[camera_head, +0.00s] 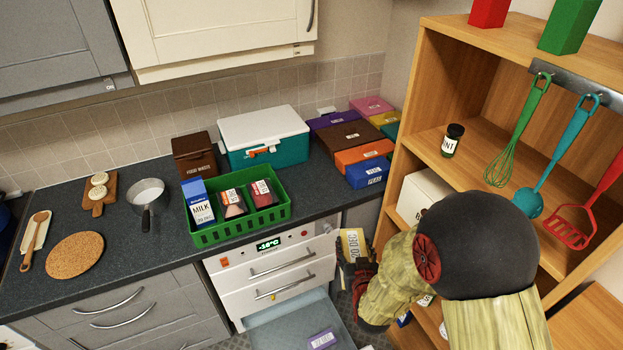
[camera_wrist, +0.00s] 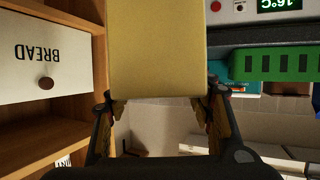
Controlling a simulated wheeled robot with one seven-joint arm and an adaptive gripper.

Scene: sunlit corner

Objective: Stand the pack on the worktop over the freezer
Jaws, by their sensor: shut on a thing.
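My gripper (camera_head: 358,268) is shut on a yellow pack (camera_head: 352,244) marked 20 DEC, held up in the air right of the freezer front. The pack also fills the upper middle of the upside-down wrist view (camera_wrist: 158,48), between the two fingers. The white freezer (camera_head: 235,263) has a display and a lower drawer pulled open, with a purple pack (camera_head: 322,339) in it. The dark worktop (camera_head: 322,203) runs over the freezer. A green crate (camera_head: 240,233) stands there holding a milk carton (camera_head: 198,203) and two other packs.
A wooden shelf unit (camera_head: 407,110) stands close on the right, with a bread bin (camera_head: 418,197) and hanging utensils. A teal cool box (camera_head: 265,150) and several coloured boxes (camera_head: 362,156) line the back of the worktop. A strip of worktop right of the crate is bare.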

